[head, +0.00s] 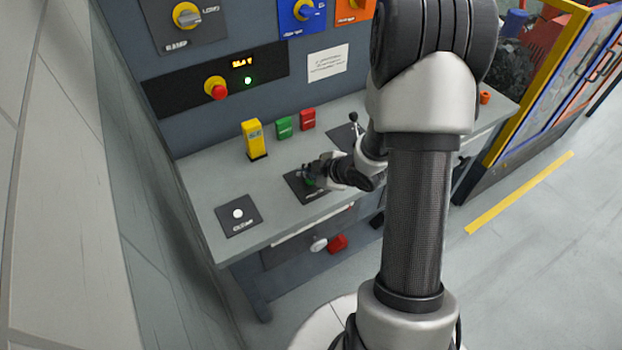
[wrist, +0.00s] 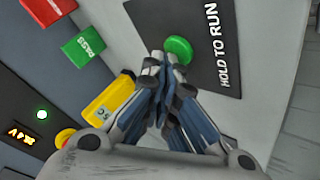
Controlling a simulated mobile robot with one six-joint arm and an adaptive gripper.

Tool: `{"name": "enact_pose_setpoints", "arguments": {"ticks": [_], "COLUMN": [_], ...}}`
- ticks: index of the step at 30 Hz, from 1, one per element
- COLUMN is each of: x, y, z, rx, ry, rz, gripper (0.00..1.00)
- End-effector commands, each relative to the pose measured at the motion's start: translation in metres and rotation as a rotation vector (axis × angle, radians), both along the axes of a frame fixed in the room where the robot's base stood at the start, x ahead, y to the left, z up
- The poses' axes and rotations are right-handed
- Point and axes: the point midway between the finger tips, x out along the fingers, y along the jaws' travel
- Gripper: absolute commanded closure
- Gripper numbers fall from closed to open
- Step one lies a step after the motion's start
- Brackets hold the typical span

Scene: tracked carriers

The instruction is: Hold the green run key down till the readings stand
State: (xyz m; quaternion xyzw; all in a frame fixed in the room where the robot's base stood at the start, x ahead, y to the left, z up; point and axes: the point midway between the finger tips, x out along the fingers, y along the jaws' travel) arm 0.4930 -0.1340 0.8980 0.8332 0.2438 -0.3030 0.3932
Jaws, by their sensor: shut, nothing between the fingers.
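The green run key (wrist: 179,48) is a round button on a black plate (wrist: 215,70) lettered HOLD TO RUN. In the head view the green key (head: 308,182) shows only in part beside my gripper (head: 316,174). In the wrist view my gripper (wrist: 163,62) is shut and empty, with its fingertips at the near edge of the key. I cannot tell whether they touch or press it. The readout (head: 242,63) on the black panel is lit orange, too small to read surely. A green lamp (head: 248,81) glows below it.
A yellow meter (head: 253,139), a green PASS block (head: 284,127) and a red block (head: 308,119) stand behind on the bench (head: 205,185). A red stop button (head: 217,89) is on the panel. A plate with a white button (head: 238,213) lies left; a small lever (head: 354,121) stands right.

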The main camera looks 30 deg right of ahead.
Motion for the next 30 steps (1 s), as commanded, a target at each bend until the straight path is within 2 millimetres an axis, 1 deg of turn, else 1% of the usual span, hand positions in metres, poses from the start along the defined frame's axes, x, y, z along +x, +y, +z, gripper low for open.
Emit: {"name": "enact_pose_setpoints", "arguments": {"ticks": [22,30], "x": [-0.0002,-0.0004], "y": [0.0,0.0], "z": [-0.01,-0.0094], "rx": [0.0,0.0], "ry": [0.001,0.002], "rz": [0.001,-0.001], "gripper": [1.0,1.0]}}
